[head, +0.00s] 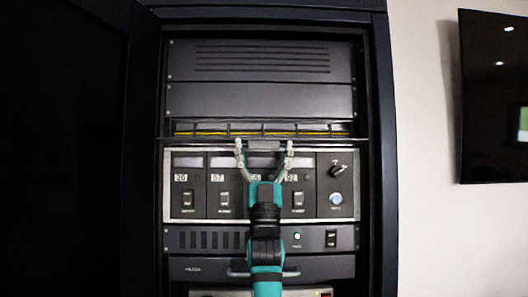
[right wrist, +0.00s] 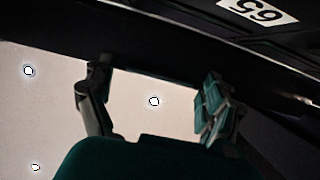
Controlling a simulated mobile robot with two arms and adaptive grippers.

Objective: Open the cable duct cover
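The cable duct (head: 264,128) runs across the rack in the head view, with a yellow cable visible inside its slotted front. Its dark cover (head: 200,139) shows nearly edge-on as a thin ledge along the duct's lower side, folded out from the front. A grey tab (head: 264,146) sits at the middle of the ledge. My right gripper (head: 265,146) is open, one finger on each side of the tab, with gaps visible. In the right wrist view its fingers (right wrist: 155,105) are wide apart below a dark panel. Contact with the cover cannot be told. My left gripper is not in view.
Below the duct is a control panel (head: 210,205) with displays, switches and a knob (head: 337,170); my right arm passes in front of it. Blank rack units (head: 258,99) are above. A dark cabinet door (head: 70,150) stands left, and a wall screen (head: 490,110) hangs right.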

